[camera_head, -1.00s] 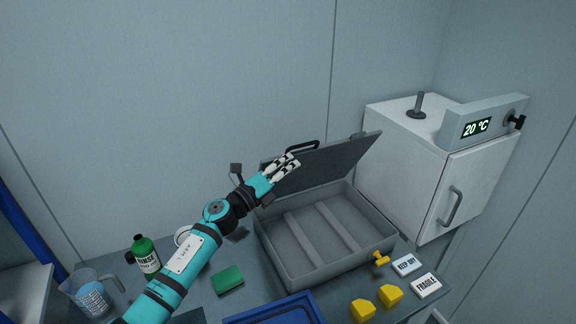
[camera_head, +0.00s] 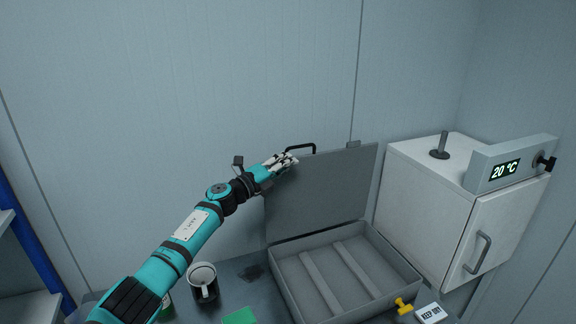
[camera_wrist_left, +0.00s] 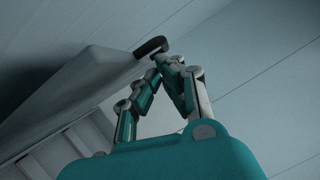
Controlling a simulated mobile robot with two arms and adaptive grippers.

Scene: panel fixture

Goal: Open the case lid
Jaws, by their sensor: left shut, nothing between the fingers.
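The grey case (camera_head: 294,282) stands on the bench with its inside showing, two ribs across its floor and nothing else in it. Its lid (camera_head: 325,195) is swung up, about upright at the back edge, with a black handle (camera_head: 300,148) at the top. My left gripper (camera_head: 284,161) is shut and empty at the lid's upper left, by the handle; whether it touches the lid I cannot tell. In the left wrist view the fingers (camera_wrist_left: 160,75) come together near the black handle (camera_wrist_left: 151,47), with the lid (camera_wrist_left: 70,90) at left. My right gripper is not in view.
A white cabinet (camera_head: 420,202) with a temperature display stands right of the case. A yellow piece (camera_head: 403,305) and a "KEEP DRY" label block (camera_head: 430,313) lie in front of it. A mug (camera_head: 203,280) and green sponge (camera_head: 240,316) are at left. A wall is close behind.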

